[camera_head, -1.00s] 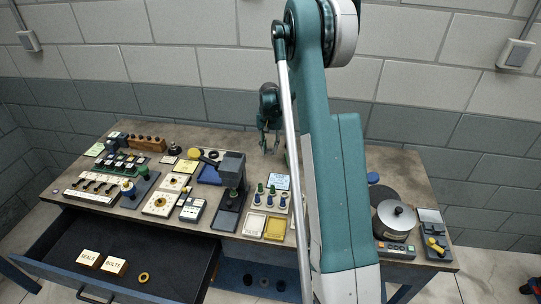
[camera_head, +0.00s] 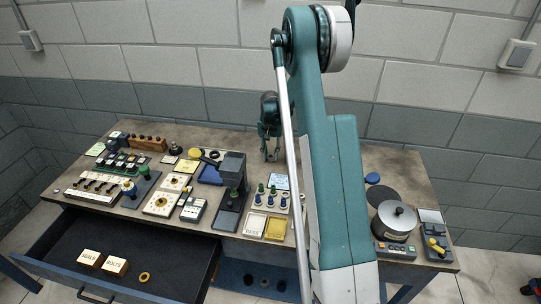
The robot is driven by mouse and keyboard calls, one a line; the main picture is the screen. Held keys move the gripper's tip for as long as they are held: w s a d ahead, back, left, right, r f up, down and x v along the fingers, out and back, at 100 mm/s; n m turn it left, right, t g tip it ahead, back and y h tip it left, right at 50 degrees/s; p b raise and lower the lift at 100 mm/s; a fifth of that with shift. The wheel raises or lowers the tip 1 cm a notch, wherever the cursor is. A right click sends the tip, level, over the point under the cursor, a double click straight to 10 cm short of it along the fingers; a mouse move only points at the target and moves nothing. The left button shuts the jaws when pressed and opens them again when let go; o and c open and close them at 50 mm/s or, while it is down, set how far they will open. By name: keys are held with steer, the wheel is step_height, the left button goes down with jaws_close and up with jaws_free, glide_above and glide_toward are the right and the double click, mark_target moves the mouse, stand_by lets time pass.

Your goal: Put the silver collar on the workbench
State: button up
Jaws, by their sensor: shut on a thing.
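My gripper (camera_head: 271,157) hangs pointing down over the back middle of the workbench (camera_head: 330,168), left of my arm's large teal link. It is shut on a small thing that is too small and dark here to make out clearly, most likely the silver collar. I see no silver collar lying anywhere else. The fingertips look close to the bench top, but I cannot tell whether the held thing touches it. My arm hides a strip of the bench to the right of the gripper.
An open drawer (camera_head: 60,240) holds two labelled blocks, SEALS (camera_head: 89,258) and BOLTS (camera_head: 115,265), and a yellow ring (camera_head: 144,276). A dark press (camera_head: 232,185) and several trays fill the bench's left and front. A silver pot (camera_head: 396,218) stands right.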

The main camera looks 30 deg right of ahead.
mark_target(270, 157)
steer(key=shift+f, duration=0.1)
steer(key=o, duration=0.9)
step_height(270, 157, up, 12)
steer(key=shift+r, duration=0.15)
stand_by(0.3)
stand_by(0.6)
